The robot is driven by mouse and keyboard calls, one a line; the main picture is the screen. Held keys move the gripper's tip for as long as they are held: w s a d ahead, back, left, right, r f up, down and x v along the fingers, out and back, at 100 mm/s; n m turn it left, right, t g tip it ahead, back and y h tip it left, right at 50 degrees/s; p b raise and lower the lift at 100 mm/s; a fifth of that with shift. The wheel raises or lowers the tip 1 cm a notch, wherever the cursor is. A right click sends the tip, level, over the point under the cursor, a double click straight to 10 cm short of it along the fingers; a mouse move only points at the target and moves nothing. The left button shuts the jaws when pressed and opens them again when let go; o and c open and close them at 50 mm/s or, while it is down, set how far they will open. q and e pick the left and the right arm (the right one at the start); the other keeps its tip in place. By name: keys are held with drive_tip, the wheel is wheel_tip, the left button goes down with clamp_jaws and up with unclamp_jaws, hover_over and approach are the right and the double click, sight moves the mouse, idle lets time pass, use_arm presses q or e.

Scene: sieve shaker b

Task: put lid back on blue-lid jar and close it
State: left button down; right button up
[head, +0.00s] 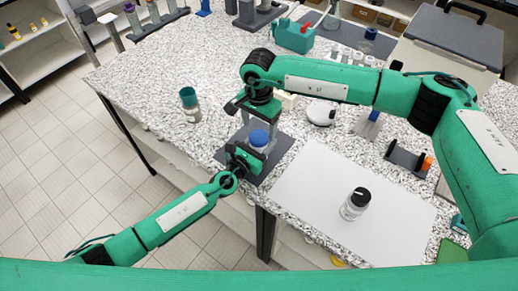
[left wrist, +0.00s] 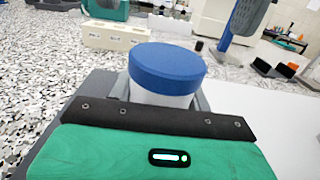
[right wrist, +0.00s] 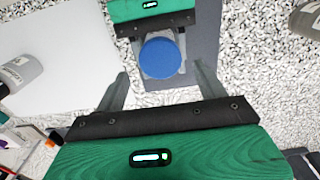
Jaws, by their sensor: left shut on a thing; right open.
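The jar (left wrist: 160,98) stands upright on a dark grey plate (head: 284,146) near the table's front edge. Its blue lid (head: 258,137) sits on its top, level as far as I can see; whether it is screwed tight I cannot tell. The lid also shows large in the left wrist view (left wrist: 167,68). My left gripper (head: 250,156) is shut on the jar's body, below the lid. My right gripper (right wrist: 160,80) is open and empty above the jar; in the right wrist view the lid (right wrist: 160,57) appears between its fingers, apart from them.
A white sheet (head: 310,190) lies to the right, with a black-lidded jar (head: 355,204) on it. A teal-topped container (head: 189,103) stands to the left. A white round device (head: 320,113) and a cream block (head: 288,101) are behind. Speckled table is clear on the left.

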sight(259, 136)
drive_tip(key=shift+f, duration=2.4)
drive_tip(key=c, duration=1)
drive_tip(key=m, duration=0.4)
drive_tip(key=shift+m, duration=0.4)
drive_tip(key=o, duration=1.2)
drive_tip(key=shift+c, duration=0.2)
drive_tip(key=shift+r, duration=0.1)
wheel_tip(259, 136, up, 12)
